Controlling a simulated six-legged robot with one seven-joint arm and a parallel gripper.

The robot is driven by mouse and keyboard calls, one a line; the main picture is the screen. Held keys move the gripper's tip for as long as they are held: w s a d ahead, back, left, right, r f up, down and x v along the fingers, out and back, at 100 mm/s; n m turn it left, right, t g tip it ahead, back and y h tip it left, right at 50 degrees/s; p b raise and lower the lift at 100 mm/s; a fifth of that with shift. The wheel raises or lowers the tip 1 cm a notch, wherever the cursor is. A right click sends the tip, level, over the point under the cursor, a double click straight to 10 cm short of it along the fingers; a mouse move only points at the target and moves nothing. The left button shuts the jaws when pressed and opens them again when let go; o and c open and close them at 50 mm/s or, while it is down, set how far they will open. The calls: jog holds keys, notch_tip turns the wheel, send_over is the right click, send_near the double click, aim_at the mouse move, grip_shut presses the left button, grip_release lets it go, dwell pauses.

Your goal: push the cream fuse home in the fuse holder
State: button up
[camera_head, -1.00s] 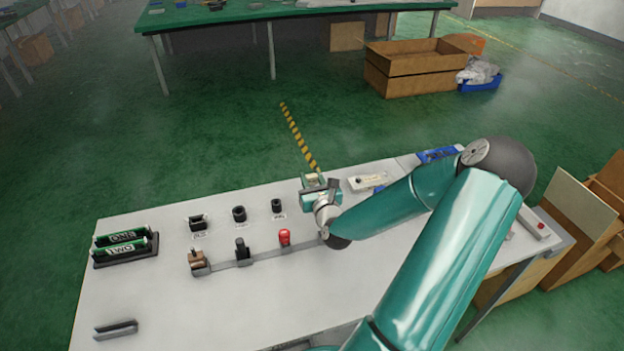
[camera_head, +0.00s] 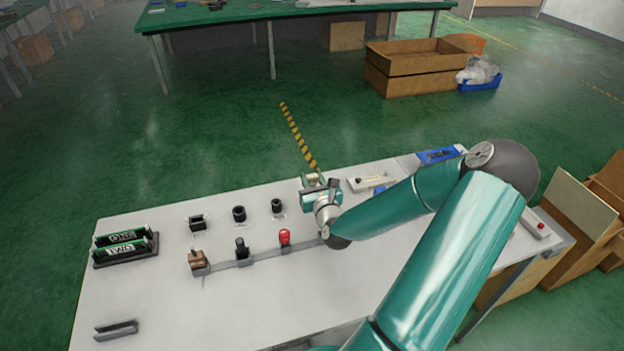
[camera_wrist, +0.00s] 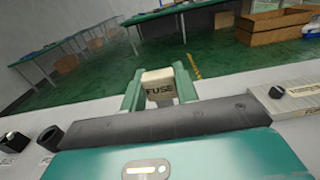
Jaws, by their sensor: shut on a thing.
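The cream fuse (camera_wrist: 159,87), marked FUSE, stands between the two green fingers of my gripper (camera_wrist: 160,90) in the wrist view. My gripper is shut on it. In the head view my gripper (camera_head: 313,181) is over the far part of the table, right of the row of black sockets, and the fuse shows only as a small pale patch at its tip. I cannot make out the fuse holder; the gripper and wrist may hide it. How far the fuse is seated cannot be told.
Black sockets (camera_head: 239,213) and a rail with brown, black and red (camera_head: 285,237) plugs lie left of my gripper. A pale labelled block (camera_head: 371,182) is close on its right. A rack with green modules (camera_head: 124,247) stands far left. The front table surface is mostly clear.

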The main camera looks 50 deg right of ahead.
jog(key=shift+f, duration=1.15)
jog(key=shift+s+a+f, duration=0.1)
jog(key=shift+f, duration=0.2)
